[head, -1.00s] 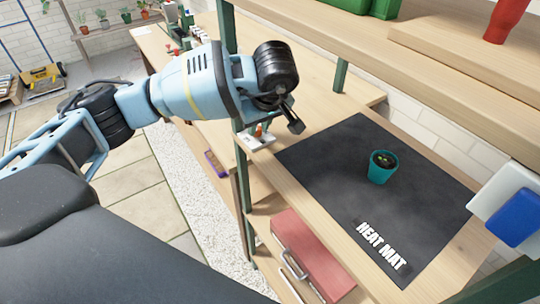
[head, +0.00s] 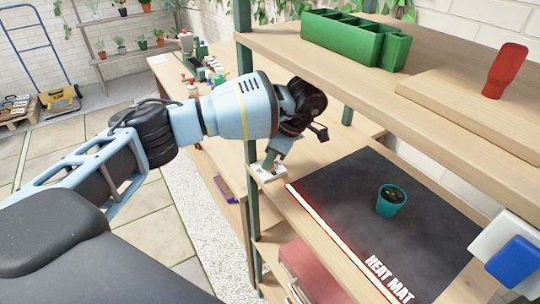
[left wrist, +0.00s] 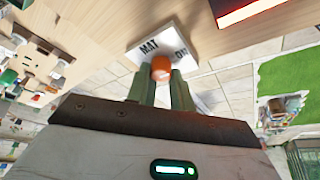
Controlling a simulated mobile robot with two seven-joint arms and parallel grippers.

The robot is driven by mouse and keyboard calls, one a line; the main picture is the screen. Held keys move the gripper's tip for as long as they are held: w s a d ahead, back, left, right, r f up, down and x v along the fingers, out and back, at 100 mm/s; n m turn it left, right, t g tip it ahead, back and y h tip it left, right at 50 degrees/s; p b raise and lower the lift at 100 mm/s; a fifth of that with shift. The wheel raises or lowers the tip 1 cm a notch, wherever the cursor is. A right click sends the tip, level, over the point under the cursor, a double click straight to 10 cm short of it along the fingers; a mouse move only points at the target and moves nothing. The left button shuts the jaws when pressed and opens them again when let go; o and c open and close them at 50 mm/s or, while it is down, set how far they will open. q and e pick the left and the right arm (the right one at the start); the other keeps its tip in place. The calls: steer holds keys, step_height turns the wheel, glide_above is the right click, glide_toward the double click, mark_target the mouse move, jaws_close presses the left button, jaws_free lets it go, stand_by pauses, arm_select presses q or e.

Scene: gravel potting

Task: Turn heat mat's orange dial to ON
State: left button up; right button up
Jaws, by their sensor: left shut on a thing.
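The black heat mat (head: 335,195) lies on the middle shelf, its front edge glowing red-white (head: 340,243). A small white control box (head: 258,174) stands beside the mat's left end. The box also shows in the left wrist view (left wrist: 172,40), with "MAT" lettering and a second, partly hidden word. My left gripper (head: 273,160) reaches down to this box. In the left wrist view, its green fingers (left wrist: 161,84) are shut on the orange dial (left wrist: 161,66). The dial's exact pointing is hard to read. My right gripper is out of view.
A teal pot with a seedling (head: 391,200) stands on the mat. The upper shelf holds a green planter tray (head: 340,38) and a red object (head: 505,70). A green shelf post (head: 250,120) stands close beside my left gripper. A blue-and-white item (head: 512,260) is at right.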

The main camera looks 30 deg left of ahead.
arm_select(q)
steer(key=shift+d+f+n, duration=0.1)
steer(key=shift+f+n, duration=0.2)
jaws_close()
steer(key=o, duration=0.7)
jaws_free()
steer(key=shift+c, duration=0.2)
steer(key=shift+r, duration=0.1)
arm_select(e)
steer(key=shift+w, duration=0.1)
arm_select(q)
steer(key=shift+r, duration=0.15)
